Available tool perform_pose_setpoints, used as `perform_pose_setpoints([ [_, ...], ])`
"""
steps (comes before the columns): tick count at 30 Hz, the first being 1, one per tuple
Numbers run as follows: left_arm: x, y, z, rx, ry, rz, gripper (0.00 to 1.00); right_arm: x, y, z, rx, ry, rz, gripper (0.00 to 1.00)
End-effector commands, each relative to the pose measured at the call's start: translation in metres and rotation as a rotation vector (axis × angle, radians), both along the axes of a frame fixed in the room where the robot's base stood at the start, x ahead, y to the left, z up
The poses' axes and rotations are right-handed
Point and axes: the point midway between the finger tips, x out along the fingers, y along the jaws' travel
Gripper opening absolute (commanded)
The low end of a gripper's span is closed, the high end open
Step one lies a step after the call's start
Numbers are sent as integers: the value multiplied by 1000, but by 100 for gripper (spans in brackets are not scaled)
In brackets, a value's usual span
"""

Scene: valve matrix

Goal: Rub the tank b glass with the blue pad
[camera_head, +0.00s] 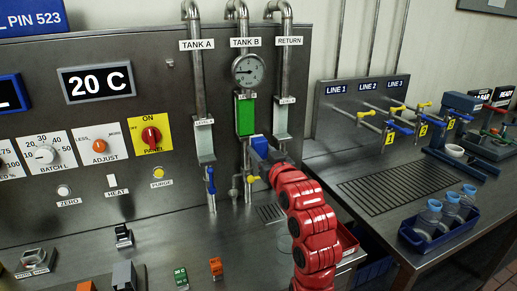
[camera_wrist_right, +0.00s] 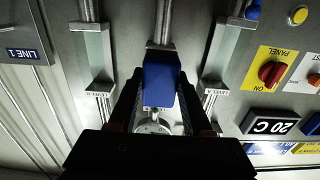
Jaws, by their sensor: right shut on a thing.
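The tank b glass (camera_head: 244,116) is a narrow sight glass with a green fill, under the TANK B label (camera_head: 245,42) and a round gauge (camera_head: 248,70). My right gripper (camera_head: 270,156) is at the end of the red arm, just below and right of the glass. It is shut on the blue pad (camera_head: 259,146), which also shows between the dark fingers in the wrist view (camera_wrist_right: 160,84). The pad is near the glass's lower end; I cannot tell if they touch. In the wrist view the pad hides the glass. My left gripper is not in view.
Grey gauge columns for TANK A (camera_head: 204,143) and RETURN (camera_head: 282,118) flank the glass closely. Small valves with blue (camera_head: 211,182) and yellow handles hang below. A blue crate of bottles (camera_head: 438,228) stands on the right bench. Small blocks lie on the front counter.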

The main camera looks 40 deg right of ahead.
Motion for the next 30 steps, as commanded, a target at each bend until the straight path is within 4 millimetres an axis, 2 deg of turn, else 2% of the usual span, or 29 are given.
perform_pose_setpoints([
  [8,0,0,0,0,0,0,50,-3,1,0,1,0,0,5],
  [18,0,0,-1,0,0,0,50,-29,7,1,0,-2,-1,5],
  [30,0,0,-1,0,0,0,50,-29,7,0,0,-1,0,5],
])
